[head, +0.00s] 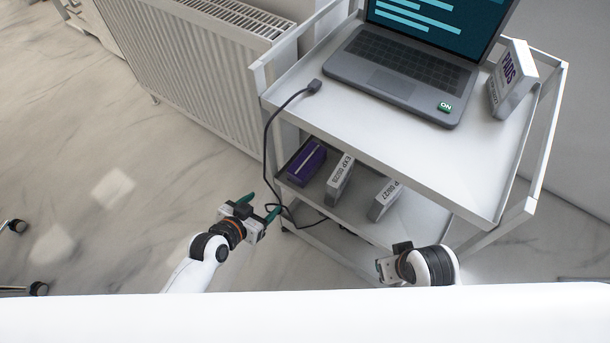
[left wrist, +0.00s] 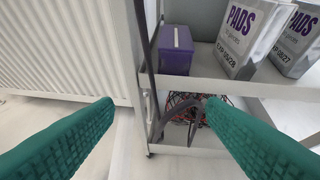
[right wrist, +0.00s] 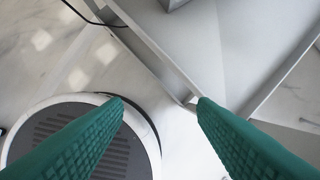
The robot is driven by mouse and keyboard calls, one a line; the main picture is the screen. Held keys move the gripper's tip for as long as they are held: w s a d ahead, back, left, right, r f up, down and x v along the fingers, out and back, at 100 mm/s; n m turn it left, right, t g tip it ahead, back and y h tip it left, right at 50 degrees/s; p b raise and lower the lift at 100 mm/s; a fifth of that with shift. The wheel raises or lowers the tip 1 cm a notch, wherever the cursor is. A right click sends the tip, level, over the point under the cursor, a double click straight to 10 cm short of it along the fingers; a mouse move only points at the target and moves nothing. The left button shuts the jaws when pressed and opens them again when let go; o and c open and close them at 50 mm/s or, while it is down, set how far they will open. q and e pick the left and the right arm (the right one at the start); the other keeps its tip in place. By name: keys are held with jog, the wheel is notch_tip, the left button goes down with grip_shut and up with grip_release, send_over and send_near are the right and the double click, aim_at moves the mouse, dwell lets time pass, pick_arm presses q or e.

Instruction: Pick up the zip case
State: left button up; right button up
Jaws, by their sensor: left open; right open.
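The zip case is likely the purple box-like case (head: 307,161) with a pale line along it, at the left end of the cart's middle shelf. It also shows in the left wrist view (left wrist: 176,52), upright on the shelf behind a dark cable. My left gripper (head: 259,205) is open and empty, to the left of the shelf and apart from the case. In the left wrist view its green fingers (left wrist: 160,105) frame the cart's corner, below the case. My right gripper (head: 381,268) is near the cart's front edge; the right wrist view shows its fingers (right wrist: 158,100) apart and empty.
The white cart (head: 440,165) carries a laptop (head: 400,75) and a pads box (head: 511,80) on top. Two pads boxes (head: 340,178) (head: 385,200) stand right of the case. A black cable (head: 266,140) hangs down the cart's left side.

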aim_at(293, 176)
pick_arm(q)
jog(key=shift+m+t+h, duration=0.5)
jog(key=shift+m+h, duration=0.1)
jog(key=shift+h, duration=0.3)
jog(key=w+d+b, duration=0.1)
jog(key=w+d, duration=0.1)
jog(key=w+d+b, duration=0.3)
jog(key=w+d, duration=0.1)
jog(key=shift+w+r, duration=0.25)
jog(key=shift+w, duration=0.05)
jog(key=b+x, duration=0.1)
jog(key=x, duration=0.1)
jog(key=b+x, duration=0.1)
jog(key=x, duration=0.2)
jog(key=shift+s+f+b, duration=0.1)
jog(key=shift+f+b, duration=0.2)
jog(key=shift+d+f, duration=0.1)
jog(key=shift+d, duration=0.1)
pick_arm(e)
jog(key=w+a+r+t+y, duration=0.2)
jog(key=w+a+r+t, duration=0.2)
jog(key=w+r+t, duration=0.4)
jog(key=w+t, duration=0.1)
jog(key=w, duration=0.2)
jog(key=shift+w+a, duration=0.15)
jog(key=shift+a, duration=0.05)
pick_arm(q)
jog(key=c, duration=0.8)
